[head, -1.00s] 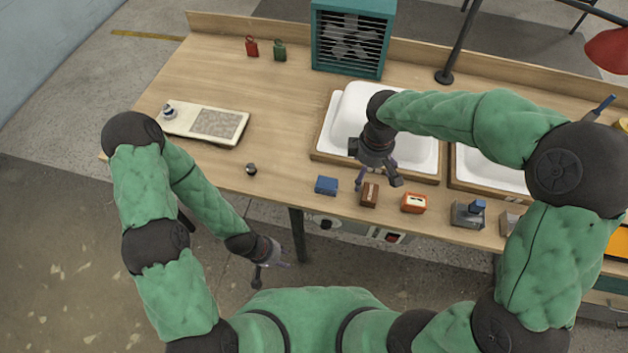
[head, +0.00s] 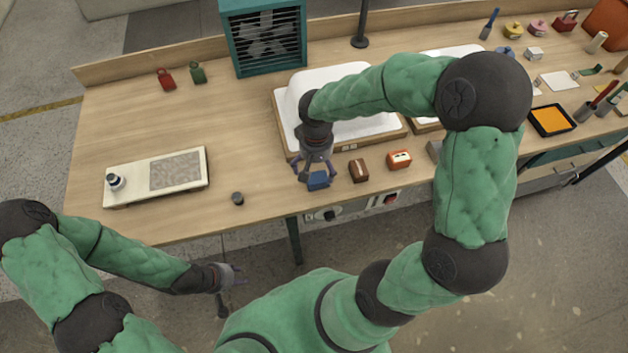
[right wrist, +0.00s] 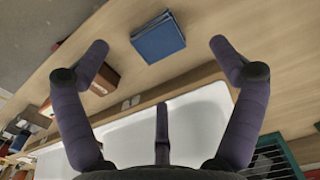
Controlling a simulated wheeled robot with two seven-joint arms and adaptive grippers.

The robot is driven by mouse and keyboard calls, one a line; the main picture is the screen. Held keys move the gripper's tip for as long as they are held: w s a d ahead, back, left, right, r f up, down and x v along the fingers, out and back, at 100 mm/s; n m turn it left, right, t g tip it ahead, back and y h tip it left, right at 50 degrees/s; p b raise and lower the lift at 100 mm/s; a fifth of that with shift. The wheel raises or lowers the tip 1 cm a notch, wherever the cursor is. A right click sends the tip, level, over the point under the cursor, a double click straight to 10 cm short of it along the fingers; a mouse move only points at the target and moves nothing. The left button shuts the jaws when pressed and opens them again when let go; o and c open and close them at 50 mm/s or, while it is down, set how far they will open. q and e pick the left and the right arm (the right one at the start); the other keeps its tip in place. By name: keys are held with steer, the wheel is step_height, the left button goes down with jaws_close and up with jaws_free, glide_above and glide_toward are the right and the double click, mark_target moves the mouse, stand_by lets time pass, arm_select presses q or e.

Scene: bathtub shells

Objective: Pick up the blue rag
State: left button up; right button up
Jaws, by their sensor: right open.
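The blue rag (head: 318,181) is a small folded square on the wooden workbench, close to its front edge. It also shows in the right wrist view (right wrist: 158,38), between and beyond the fingertips. My right gripper (head: 315,172) is just above the rag in the head view; its fingers are spread wide with nothing between them in the right wrist view (right wrist: 158,55). My left gripper (head: 232,280) hangs low in front of the bench, away from the rag. Its fingers are too small to read clearly.
A brown block (head: 359,171) and a red-orange box (head: 399,160) stand right of the rag. A white tub shell (head: 293,105) lies behind it. A dark knob (head: 237,198) and a flat cream board (head: 130,180) are left. The bench between is clear.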

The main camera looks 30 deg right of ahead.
mark_target(317, 178)
step_height(317, 178, down, 3)
steer(key=shift+f+b, duration=0.1)
steer(key=shift+b, duration=0.3)
steer(key=f, duration=0.1)
steer(key=f+b, duration=0.1)
steer(key=f, duration=0.1)
steer(key=d+f+b, duration=0.1)
steer(key=f, duration=0.1)
steer(key=shift+w, duration=0.25)
steer(key=shift+a, duration=0.1)
steer(key=c, duration=1.5)
